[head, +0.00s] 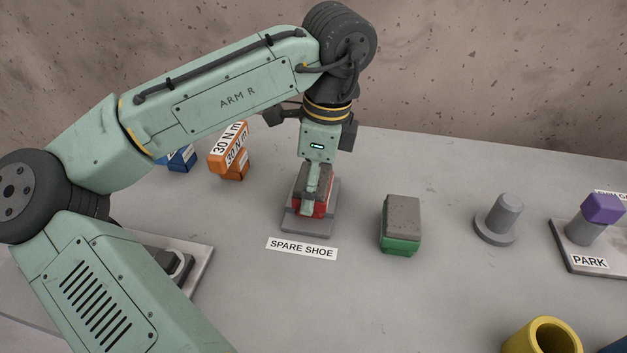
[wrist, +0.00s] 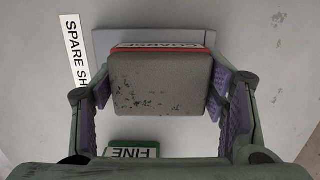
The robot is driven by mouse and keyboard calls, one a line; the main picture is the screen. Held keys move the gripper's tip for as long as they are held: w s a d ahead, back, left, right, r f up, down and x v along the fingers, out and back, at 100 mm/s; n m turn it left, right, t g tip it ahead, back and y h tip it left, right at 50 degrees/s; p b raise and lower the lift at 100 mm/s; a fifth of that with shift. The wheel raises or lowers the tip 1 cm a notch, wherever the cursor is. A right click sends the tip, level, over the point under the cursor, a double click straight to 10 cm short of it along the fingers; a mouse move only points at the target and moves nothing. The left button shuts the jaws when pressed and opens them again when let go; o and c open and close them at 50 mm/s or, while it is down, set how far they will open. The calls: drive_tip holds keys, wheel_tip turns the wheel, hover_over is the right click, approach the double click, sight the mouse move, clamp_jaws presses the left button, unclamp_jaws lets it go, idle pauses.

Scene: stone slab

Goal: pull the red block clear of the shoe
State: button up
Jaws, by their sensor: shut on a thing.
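The red block (head: 321,209) has a grey speckled top and is at the grey shoe plate (head: 296,226), behind the "SPARE SHOE" label. In the wrist view the block's grey face (wrist: 162,83) fills the middle, with a thin red edge and a partly hidden "COARSE" label. My gripper (head: 313,200) points down and is shut on the block; its purple-padded fingers (wrist: 160,95) are on the block's left and right sides in the wrist view. The shoe plate shows behind the block there (wrist: 105,42). I cannot tell whether the block touches the plate.
A green block (head: 401,238) with a grey top stands to the right, close by. Further right are a grey peg (head: 503,216) and a "PARK" plate (head: 590,261) with a purple-topped post. Orange (head: 232,165) and blue (head: 182,159) items stand behind left. A yellow cup (head: 545,338) is in front.

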drive_tip(key=c, duration=0.6)
drive_tip(key=shift+s, duration=0.1)
drive_tip(key=shift+s+a+p, duration=0.3)
drive_tip(key=shift+s+p, duration=0.05)
drive_tip(key=shift+s, duration=1.05)
drive_tip(key=shift+s+a+p, duration=0.25)
drive_tip(key=shift+s+p, duration=0.1)
drive_tip(key=shift+s, duration=1.05)
drive_tip(key=shift+s+a+p, duration=0.3)
drive_tip(key=shift+s+p, duration=0.05)
drive_tip(key=shift+s, duration=1.05)
drive_tip(key=shift+r, duration=0.15)
drive_tip(key=s+r+p, duration=0.2)
drive_tip(key=p, duration=0.1)
drive_tip(key=shift+s+a+r, duration=0.1)
drive_tip(key=shift+a+r, duration=0.1)
drive_tip(key=shift+r, duration=0.05)
drive_tip(key=shift+s+a+r+p, duration=0.1)
drive_tip(key=shift+s+r+p, duration=0.1)
drive_tip(key=shift+s+p, duration=0.25)
drive_tip(key=shift+w+f, duration=0.1)
